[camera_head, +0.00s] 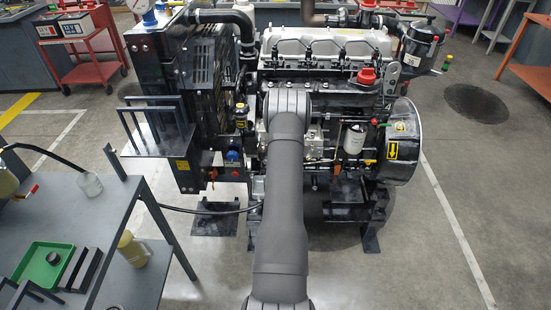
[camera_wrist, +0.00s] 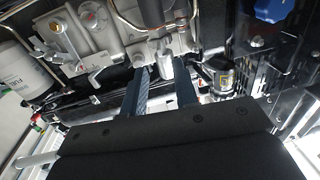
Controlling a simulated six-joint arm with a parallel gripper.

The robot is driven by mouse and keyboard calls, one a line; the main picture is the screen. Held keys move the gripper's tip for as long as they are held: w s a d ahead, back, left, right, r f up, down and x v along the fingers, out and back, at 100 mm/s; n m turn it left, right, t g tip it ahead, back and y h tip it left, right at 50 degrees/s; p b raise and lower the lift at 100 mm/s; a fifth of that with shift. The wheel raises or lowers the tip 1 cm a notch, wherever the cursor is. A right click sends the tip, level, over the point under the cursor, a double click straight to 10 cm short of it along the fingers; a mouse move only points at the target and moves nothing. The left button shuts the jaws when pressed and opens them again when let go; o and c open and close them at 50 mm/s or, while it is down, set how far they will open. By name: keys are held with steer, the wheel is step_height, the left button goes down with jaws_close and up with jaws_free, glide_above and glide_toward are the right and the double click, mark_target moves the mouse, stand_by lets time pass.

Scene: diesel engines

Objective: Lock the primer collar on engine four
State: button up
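In the wrist view, my gripper (camera_wrist: 161,82) has two dark blue fingers set apart, pointing at the engine's side. A small silver cylinder (camera_wrist: 167,67) shows between the fingertips, nearer the right finger; whether it touches that finger I cannot tell. I cannot tell for sure whether this is the primer collar. My arm hides the gripper in the head view.
A white filter (camera_wrist: 24,75) and metal pipes crowd the engine's side. A blue cap (camera_wrist: 272,8) is at the wrist view's upper right. A grey table (camera_head: 75,215) with a green tray (camera_head: 40,266) stands at left.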

steer(key=w, duration=0.5)
steer(key=shift+a, duration=0.3)
jaws_close()
